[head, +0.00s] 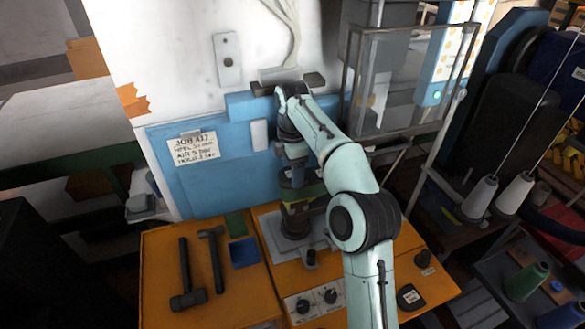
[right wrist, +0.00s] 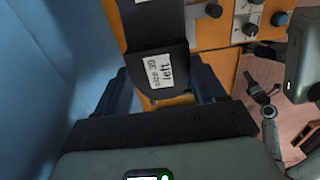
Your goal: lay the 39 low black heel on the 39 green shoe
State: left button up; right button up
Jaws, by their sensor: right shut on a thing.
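My right gripper (head: 294,176) reaches down over the orange bench in the head view. In the right wrist view my right gripper (right wrist: 162,92) is shut on a black piece, which I take to be the black heel (right wrist: 138,64); its white label reads "size 39 left". A green band, likely the green shoe (head: 308,191), shows just under the gripper, above a dark round stand. My arm partly hides it, and I cannot tell whether the heel touches it. The left gripper is not in view.
The orange bench (head: 160,260) holds two dark hammers (head: 216,255), a green patch, a blue patch and a knob panel (head: 315,302). A blue board (head: 230,185) with a paper note stands close behind. A clear-sided guard frame (head: 398,85) stands at the back right.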

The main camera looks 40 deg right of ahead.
jog(key=o, duration=1.1)
notch_tip(320, 180, up, 5)
jog(key=shift+w+r+p, duration=0.1)
jog(key=shift+r+p, duration=0.1)
jog(key=shift+p, duration=0.65)
jog(key=shift+w+r, duration=0.25)
jog(key=shift+r, duration=0.15)
jog(key=shift+s+r, duration=0.5)
jog(key=shift+r, duration=0.1)
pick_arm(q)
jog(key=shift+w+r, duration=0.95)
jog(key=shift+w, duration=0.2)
pick_arm(e)
jog(key=shift+w, duration=0.15)
jog(key=shift+w, duration=0.1)
